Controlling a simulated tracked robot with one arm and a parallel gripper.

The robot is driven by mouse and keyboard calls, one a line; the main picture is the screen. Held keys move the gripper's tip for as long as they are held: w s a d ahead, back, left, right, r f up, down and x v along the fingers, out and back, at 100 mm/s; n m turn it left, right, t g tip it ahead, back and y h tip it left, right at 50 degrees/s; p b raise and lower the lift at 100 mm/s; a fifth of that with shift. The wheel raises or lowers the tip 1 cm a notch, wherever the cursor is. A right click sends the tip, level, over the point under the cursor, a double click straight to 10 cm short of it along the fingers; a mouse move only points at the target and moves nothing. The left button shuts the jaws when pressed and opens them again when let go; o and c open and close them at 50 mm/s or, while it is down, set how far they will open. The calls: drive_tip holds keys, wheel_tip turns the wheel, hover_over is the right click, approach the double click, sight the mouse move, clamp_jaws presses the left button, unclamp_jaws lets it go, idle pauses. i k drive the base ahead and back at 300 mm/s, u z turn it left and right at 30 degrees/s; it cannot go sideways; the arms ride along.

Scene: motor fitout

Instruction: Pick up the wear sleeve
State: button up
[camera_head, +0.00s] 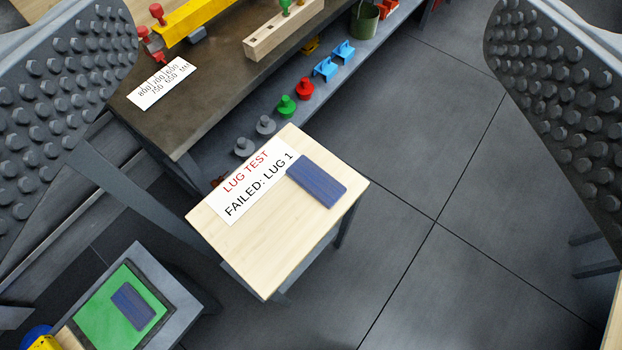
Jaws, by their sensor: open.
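My gripper (311,60) is open, with one studded finger at the left edge and one at the right edge of the view. Nothing is held between the fingers. I cannot tell for sure which thing is the wear sleeve. A dark green hollow cylinder (364,20) stands at the top, on the low shelf, with something thin in it. A flat blue block (317,185) lies on a pale wooden stool top (275,270), next to a sign (258,180) reading "LUG TEST FAILED: LUG 1". A second blue block (133,306) lies on a green mat (105,320).
A dark workbench (215,95) carries a yellow bar (195,20), a wooden rack (283,28) and a number card (161,82). The shelf below holds grey, green (287,106) and red (304,88) knobbed pieces and blue brackets (326,69).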

sight(316, 181)
drive_tip(key=k, duration=1)
drive_tip(key=z, duration=1.5)
drive_tip(key=i, duration=2.15)
drive_tip(key=u, duration=2.1)
